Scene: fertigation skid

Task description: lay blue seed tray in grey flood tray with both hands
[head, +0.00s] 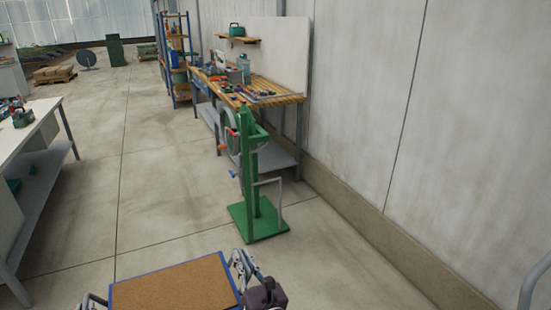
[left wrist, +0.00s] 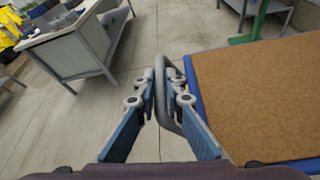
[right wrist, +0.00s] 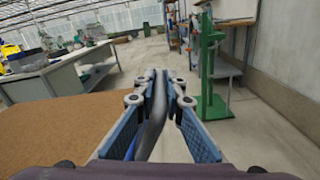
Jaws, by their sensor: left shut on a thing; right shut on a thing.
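The blue seed tray (head: 174,286), with a blue rim and a flat brown fill, is at the bottom of the head view, cut off by the frame. Its brown surface also fills the right of the left wrist view (left wrist: 262,95) and the left of the right wrist view (right wrist: 55,130). My left gripper (left wrist: 167,88) is shut on the grey loop handle at one end. My right gripper (right wrist: 160,88) is shut on the grey handle at the other end; it also shows in the head view (head: 243,266). I cannot make out the grey flood tray in any view.
A green stand (head: 257,185) with a square base is on the floor ahead. Behind it a workbench (head: 262,92) with tools runs along the right wall. A white-topped table (head: 28,140) is at the left. The concrete floor (head: 150,170) between them is clear.

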